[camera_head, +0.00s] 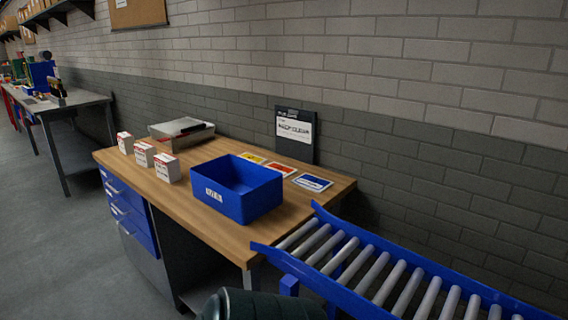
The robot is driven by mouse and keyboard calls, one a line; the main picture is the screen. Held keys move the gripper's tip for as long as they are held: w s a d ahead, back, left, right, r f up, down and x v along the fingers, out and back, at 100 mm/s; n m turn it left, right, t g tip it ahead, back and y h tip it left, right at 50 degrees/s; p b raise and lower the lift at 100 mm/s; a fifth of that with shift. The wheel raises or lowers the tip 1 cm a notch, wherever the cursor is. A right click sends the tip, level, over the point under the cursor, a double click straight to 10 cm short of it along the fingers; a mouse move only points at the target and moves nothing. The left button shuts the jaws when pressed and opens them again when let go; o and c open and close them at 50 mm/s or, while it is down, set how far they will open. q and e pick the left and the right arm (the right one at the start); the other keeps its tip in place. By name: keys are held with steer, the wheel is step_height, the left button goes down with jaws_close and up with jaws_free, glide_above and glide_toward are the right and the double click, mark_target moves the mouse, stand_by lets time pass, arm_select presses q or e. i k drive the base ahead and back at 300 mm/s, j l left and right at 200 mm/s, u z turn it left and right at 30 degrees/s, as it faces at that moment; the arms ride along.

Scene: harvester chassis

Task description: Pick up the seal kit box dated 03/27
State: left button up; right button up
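Three small white boxes with red markings stand in a row on the left part of the wooden workbench (215,223). One box (125,143) is farthest left, one box (144,154) is in the middle, and one box (167,168) is nearest the blue bin. Their printing is too small to read, so I cannot tell which bears 03/27. Neither of my grippers shows in the head view.
An open blue bin (236,190) stands mid-bench, with a metal tray (181,134) behind the boxes. Coloured cards (281,169) lie behind the bin, near a dark sign (295,134). A roller conveyor (390,275) adjoins the bench at right. Open floor lies left.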

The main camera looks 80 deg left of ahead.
mark_target(167, 165)
steer(key=u, duration=3.35)
steer(key=i+j+z, duration=0.15)
steer(key=z, duration=0.9)
steer(key=i+j+z, duration=0.15)
steer(key=j+z, duration=0.55)
steer(key=j, duration=0.25)
steer(key=i+j+z, duration=0.1)
steer(key=j+z, duration=0.25)
steer(key=j, duration=0.2)
steer(key=j+z, duration=0.15)
steer(key=j, duration=0.55)
steer(key=k+j+z, duration=0.15)
steer(key=j, duration=0.5)
steer(key=j+z, duration=0.15)
steer(key=j, duration=0.55)
steer(key=k+j, duration=0.1)
steer(key=j, duration=0.35)
steer(key=k+j, duration=0.1)
steer(key=j, duration=0.8)
steer(key=k+j, duration=0.15)
steer(key=j, duration=0.3)
